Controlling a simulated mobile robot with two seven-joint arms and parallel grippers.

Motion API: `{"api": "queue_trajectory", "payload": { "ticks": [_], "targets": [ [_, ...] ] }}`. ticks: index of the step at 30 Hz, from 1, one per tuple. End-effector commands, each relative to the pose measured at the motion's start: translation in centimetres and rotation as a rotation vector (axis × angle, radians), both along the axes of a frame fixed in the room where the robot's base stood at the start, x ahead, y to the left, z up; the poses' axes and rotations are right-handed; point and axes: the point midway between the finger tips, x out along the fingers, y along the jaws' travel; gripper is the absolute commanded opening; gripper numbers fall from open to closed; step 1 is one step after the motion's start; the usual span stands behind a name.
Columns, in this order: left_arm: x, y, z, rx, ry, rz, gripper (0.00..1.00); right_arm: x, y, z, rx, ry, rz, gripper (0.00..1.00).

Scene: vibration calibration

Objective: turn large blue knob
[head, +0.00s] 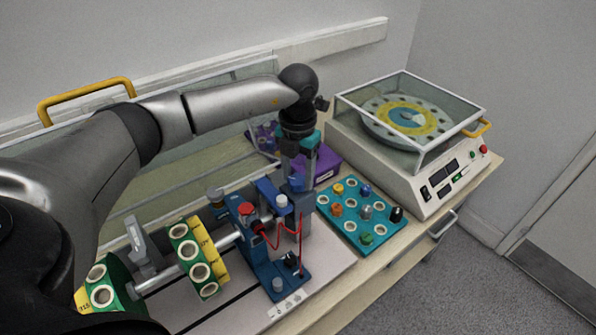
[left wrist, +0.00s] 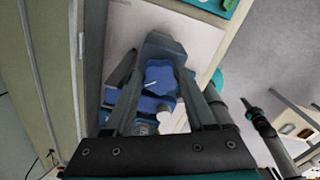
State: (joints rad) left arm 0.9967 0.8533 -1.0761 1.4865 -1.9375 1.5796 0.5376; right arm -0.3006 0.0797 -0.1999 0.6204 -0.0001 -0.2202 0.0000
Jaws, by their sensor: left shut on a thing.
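The large blue knob (left wrist: 158,76) shows in the left wrist view between my left fingers, with a short white pointer line on its face. My left gripper (head: 298,183) reaches down over the blue test fixture (head: 262,262) and is shut on the knob. In the head view my gripper and the fixture's parts crowd together, so the knob is hard to make out there. My right gripper does not show.
A shaft with green and yellow weighted discs (head: 190,258) lies left of the fixture. Red wires (head: 300,232) hang beside my gripper. A teal peg board (head: 345,222) with several coloured pegs stands to the right. Behind it is a glass-covered balancing machine (head: 420,180).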

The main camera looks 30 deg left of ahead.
Motion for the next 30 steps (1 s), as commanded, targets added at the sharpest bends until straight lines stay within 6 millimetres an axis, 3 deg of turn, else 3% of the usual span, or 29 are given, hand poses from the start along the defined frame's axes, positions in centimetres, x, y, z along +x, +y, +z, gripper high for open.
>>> {"api": "queue_trajectory", "payload": {
  "ticks": [18,30],
  "targets": [
    [0.0,0.1,0.2,-0.001,-0.002,0.579,0.00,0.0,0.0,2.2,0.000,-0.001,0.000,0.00],
    [0.0,0.2,0.2,0.000,-0.003,0.839,0.00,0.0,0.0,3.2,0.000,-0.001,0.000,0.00]
  ]
}}
